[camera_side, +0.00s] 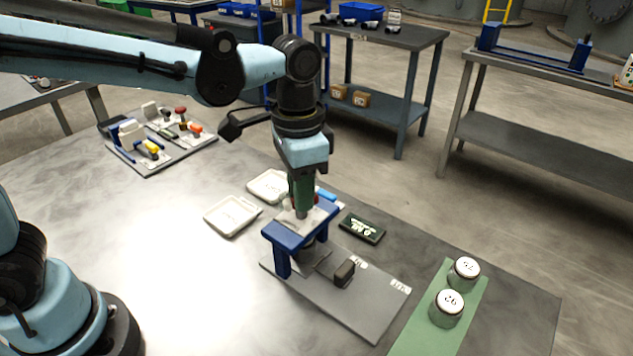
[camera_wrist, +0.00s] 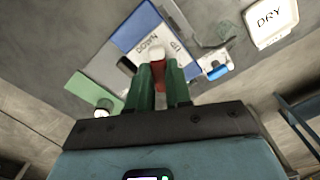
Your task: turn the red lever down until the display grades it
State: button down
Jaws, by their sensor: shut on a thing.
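The press (camera_side: 283,238) is a blue frame on a grey base plate. My gripper (camera_side: 302,208) points down onto its top. In the wrist view my green fingers (camera_wrist: 160,82) are shut on the red lever (camera_wrist: 159,70), one finger on each side. The lever has a pale end, and most of it is hidden by the fingers. Labels "UP" and "DOWN" show beside it on the press top. A small dark display (camera_side: 362,228) with green characters lies right of the press; I cannot read it clearly.
Two white trays (camera_side: 232,216) lie behind the press; one reads "DRY" in the wrist view (camera_wrist: 270,18). Two numbered cylinders (camera_side: 447,307) stand on a green mat (camera_side: 417,335) at right. A tool board (camera_side: 160,150) lies at back left. The table's left middle is clear.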

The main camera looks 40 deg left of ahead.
jog(key=n, duration=0.5)
jog(key=shift+n, duration=0.4)
dwell(0.4)
jog(key=c, duration=1)
grip_release()
jog(key=shift+c, duration=0.2)
jog(key=shift+r, duration=0.1)
notch_tip(320, 180, up, 12)
